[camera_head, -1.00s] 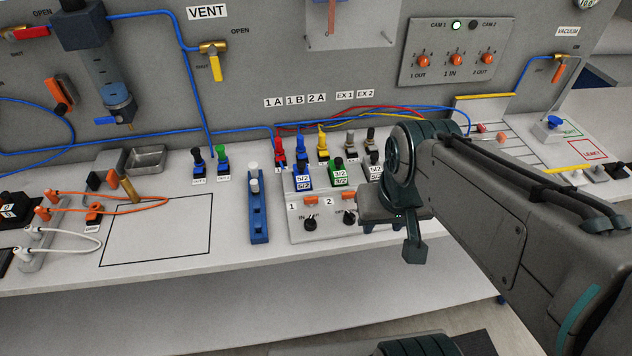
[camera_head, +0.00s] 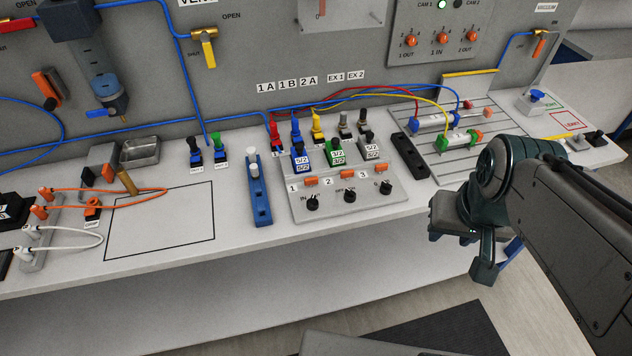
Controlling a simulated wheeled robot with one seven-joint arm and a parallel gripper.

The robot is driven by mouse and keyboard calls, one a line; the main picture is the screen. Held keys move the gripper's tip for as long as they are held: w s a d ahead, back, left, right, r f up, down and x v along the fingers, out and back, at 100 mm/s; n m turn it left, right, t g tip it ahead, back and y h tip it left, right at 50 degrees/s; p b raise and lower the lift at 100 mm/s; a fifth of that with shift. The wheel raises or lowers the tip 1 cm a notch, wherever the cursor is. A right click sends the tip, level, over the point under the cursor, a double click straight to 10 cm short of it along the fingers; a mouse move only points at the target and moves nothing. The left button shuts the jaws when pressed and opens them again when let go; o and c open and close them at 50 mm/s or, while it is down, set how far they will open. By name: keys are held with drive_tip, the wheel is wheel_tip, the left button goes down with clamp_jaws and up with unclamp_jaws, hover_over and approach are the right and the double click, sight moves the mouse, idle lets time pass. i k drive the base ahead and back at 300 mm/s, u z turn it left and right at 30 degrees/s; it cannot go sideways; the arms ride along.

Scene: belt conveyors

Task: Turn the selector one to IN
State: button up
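Selector one is a small black knob (camera_head: 313,203) at the left of the front row on the grey sloped control panel (camera_head: 366,206). The label "IN" (camera_head: 303,197) is printed at its upper left. The knob is too small to tell exactly where it points. The number 1 and an orange switch (camera_head: 311,181) are above it. My gripper (camera_head: 485,268) hangs in front of the bench edge, well to the right of the panel and touching nothing. Its fingers are seen from the side, so their opening is hidden.
Two similar black knobs (camera_head: 349,196) (camera_head: 386,188) sit right of selector one. A blue block with a white plunger (camera_head: 259,195) stands close on the panel's left. Coloured plugs and a plate with two cylinders (camera_head: 433,122) are behind. The space in front of the panel is clear.

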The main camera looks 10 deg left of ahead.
sight(312, 204)
drive_tip(key=k, duration=0.35)
drive_tip(key=u, duration=0.85)
drive_tip(key=i, duration=0.5)
